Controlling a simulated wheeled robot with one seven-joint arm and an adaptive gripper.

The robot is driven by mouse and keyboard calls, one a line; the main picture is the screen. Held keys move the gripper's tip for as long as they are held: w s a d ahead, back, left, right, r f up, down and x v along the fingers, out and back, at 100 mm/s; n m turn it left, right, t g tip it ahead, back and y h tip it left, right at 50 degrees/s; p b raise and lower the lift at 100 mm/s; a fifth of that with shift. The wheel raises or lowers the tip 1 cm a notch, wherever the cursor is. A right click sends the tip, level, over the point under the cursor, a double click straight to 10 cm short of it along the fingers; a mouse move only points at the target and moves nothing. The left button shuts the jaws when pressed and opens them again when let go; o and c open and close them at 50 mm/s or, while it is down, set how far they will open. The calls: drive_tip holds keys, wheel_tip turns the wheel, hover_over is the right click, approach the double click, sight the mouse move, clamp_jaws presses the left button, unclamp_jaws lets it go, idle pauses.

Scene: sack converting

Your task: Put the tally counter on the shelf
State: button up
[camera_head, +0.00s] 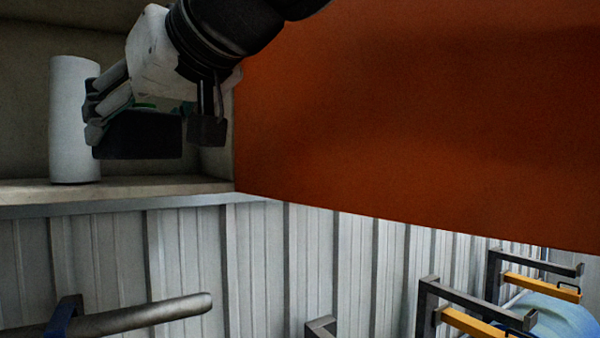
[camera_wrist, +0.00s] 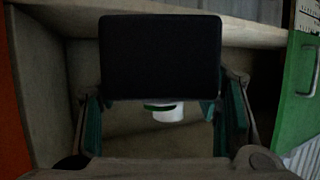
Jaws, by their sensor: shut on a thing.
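A dark, block-shaped thing, which I take to be the tally counter (camera_head: 137,138), is held in my gripper (camera_head: 150,122) in the head view. In the wrist view the tally counter (camera_wrist: 160,57) is a black rectangle in front of the fingers. My gripper (camera_wrist: 158,115) is shut on it, with teal pads at either side. The shelf (camera_head: 140,189) is a pale board below the gripper in the head view. The counter appears above its surface, with a visible gap. The wrist view shows pale shelf walls (camera_wrist: 42,85) around the counter.
A white cylinder (camera_head: 74,120) stands upright on the shelf, left of my gripper. A large orange panel (camera_head: 420,120) borders the shelf on the right. A small white and green thing (camera_wrist: 167,112) shows below the counter in the wrist view. A green panel (camera_wrist: 300,80) is at right.

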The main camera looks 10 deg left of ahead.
drive_tip(key=w+a+p, duration=0.1)
drive_tip(key=w+a, duration=0.2)
drive_tip(key=w, duration=0.1)
drive_tip(key=w+a+p, duration=0.1)
drive_tip(key=w+a, duration=0.3)
drive_tip(key=w, duration=0.1)
drive_tip(key=w+a+p, duration=0.1)
drive_tip(key=w+a, duration=0.3)
drive_tip(key=shift+w+a, duration=0.1)
drive_tip(key=shift+w, duration=0.1)
drive_tip(key=shift+w+a, duration=0.1)
drive_tip(key=shift+f+p, duration=0.3)
drive_tip(key=shift+f, duration=1.4)
drive_tip(key=shift+f, duration=0.2)
drive_tip(key=o, duration=1.2)
